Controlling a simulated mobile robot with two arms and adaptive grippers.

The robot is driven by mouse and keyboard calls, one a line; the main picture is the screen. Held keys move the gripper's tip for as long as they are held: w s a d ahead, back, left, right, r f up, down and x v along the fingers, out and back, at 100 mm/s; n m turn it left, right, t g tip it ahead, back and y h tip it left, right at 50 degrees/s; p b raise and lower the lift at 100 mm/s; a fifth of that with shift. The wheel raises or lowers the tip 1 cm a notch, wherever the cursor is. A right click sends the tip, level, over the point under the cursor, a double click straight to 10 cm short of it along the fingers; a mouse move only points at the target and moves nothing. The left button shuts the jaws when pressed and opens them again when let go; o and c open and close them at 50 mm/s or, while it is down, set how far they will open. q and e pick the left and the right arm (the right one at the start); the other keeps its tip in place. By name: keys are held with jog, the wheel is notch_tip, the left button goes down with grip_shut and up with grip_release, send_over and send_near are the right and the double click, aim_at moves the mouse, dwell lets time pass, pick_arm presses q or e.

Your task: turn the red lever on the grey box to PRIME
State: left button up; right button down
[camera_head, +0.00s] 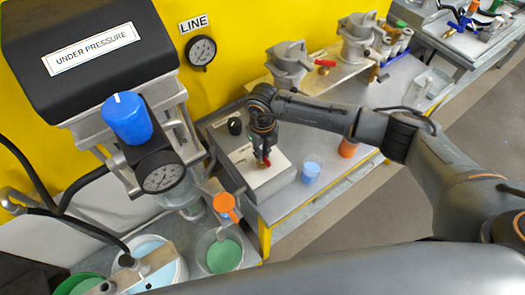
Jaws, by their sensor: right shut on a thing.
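The grey box (283,181) with a pale top plate stands on the grey bench, right of the middle machine parts. The red lever (267,153) sits on its top plate, and only small bits of red show around my fingers. My right gripper (262,158) reaches down from above and is shut on the red lever. The lever's exact direction is mostly hidden by the gripper. Small marks on the top plate are too small to read, so I cannot tell where PRIME is. My left gripper is not in view.
A cup of blue liquid (311,172) stands just right of the box, and an orange cup (348,147) is farther right. The machine with the blue knob (128,118) and gauge rises at left. A green-filled beaker (224,254) stands in front.

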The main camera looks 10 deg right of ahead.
jog(key=shift+f+n+b, duration=0.15)
jog(key=shift+n+b, duration=0.25)
jog(key=shift+b, duration=0.3)
jog(key=n+b, duration=0.6)
jog(key=b, duration=0.2)
jog(key=shift+f, duration=0.1)
jog(key=shift+r+n+b, duration=0.25)
jog(key=shift+n+b, duration=0.95)
jog(key=shift+b, duration=0.3)
jog(key=c, duration=1.4)
grip_release()
jog(key=shift+r, duration=0.15)
